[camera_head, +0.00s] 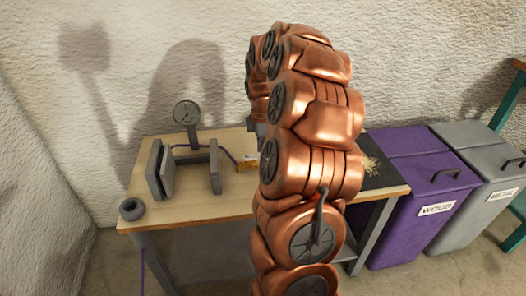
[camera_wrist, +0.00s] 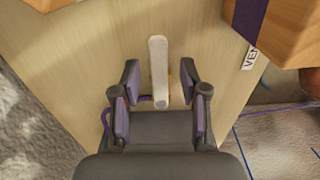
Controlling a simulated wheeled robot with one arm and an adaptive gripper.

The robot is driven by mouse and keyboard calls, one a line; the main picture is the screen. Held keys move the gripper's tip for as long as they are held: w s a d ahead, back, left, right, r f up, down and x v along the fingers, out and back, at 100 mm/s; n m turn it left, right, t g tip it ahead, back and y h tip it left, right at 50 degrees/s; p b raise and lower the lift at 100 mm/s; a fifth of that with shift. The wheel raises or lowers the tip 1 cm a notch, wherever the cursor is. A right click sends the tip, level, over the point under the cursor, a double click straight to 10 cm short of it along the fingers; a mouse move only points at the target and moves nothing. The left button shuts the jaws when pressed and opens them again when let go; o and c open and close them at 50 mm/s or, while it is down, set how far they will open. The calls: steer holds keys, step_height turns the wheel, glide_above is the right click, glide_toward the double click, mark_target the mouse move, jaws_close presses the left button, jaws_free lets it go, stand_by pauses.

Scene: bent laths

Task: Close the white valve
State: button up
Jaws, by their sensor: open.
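The white valve shows in the wrist view as a long white lever (camera_wrist: 158,60) over a light wooden surface. My gripper (camera_wrist: 160,72) is open, with one dark, purple-padded finger on each side of the lever. I see gaps between the lever and both fingers. The lever's lower end is near the gripper's palm, beside a bit of purple hose. I cannot tell whether anything touches it. In the head view my copper-coloured arm hides the gripper, and I cannot make out the valve there.
A wooden-topped bench (camera_head: 190,206) carries a round gauge (camera_head: 186,113), upright grey plates (camera_head: 160,170) and a grey ring (camera_head: 132,209). A purple bin (camera_head: 415,190) and a grey bin (camera_head: 480,165) stand to the right. A "VEN" label (camera_wrist: 250,57) shows in the wrist view.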

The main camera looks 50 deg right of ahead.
jaws_close()
stand_by(0.3)
stand_by(0.4)
